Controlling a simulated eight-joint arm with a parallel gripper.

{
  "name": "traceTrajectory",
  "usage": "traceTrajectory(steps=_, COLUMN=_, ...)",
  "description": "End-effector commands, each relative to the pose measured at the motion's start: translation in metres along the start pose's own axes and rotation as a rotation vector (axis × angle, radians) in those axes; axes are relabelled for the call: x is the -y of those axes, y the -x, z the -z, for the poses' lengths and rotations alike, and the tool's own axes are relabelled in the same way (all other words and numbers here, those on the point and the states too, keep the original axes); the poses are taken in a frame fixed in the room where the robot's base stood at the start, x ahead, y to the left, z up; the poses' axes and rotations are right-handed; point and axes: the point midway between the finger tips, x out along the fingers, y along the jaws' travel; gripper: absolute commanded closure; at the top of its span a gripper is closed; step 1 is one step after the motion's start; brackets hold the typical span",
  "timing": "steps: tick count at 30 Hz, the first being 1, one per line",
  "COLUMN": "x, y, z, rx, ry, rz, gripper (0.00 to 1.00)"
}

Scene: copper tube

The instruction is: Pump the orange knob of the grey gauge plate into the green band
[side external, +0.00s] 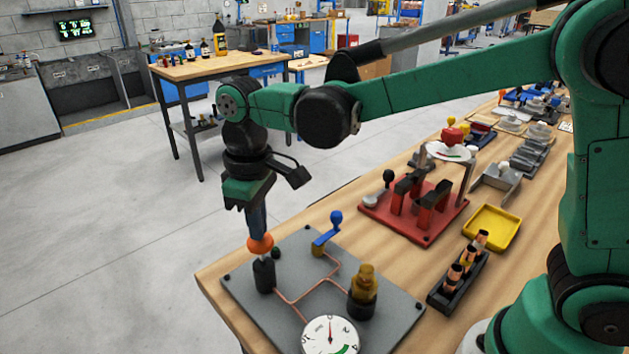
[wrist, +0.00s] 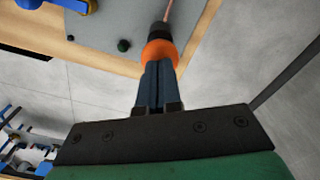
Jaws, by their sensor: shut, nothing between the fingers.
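The grey gauge plate (side external: 300,254) lies at the near left corner of the wooden bench. Its orange knob (side external: 260,243) sits on top of a black cylinder (side external: 264,273) at the plate's left side. My gripper (side external: 258,232) points down with its fingers together, its tips at the top of the knob. In the wrist view the shut fingers (wrist: 157,82) end against the orange knob (wrist: 160,53); whether they press on it I cannot tell. The white dial (side external: 330,336) at the plate's front has a red needle pointing near the top and a green band at lower right.
A blue-handled lever (side external: 330,228) and a brass fitting (side external: 364,285) stand on the plate, joined by copper tubing. A red fixture (side external: 415,208), a yellow tray (side external: 493,227) and a black rack of copper pieces (side external: 458,280) stand to the right.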

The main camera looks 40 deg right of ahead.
Motion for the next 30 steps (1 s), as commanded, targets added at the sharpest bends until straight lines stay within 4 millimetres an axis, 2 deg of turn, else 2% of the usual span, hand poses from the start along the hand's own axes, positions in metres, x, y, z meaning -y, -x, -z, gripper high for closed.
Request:
traceTrajectory(steps=19, x=0.000, y=-0.026, z=0.000, rx=0.000, ry=0.000, rz=0.000, gripper=1.00)
traceTrajectory(steps=23, x=0.000, y=-0.021, z=0.000, rx=0.000, ry=0.000, rz=0.000, gripper=1.00)
traceTrajectory(steps=30, x=0.000, y=0.005, z=0.000, rx=0.000, ry=0.000, rz=0.000, gripper=1.00)
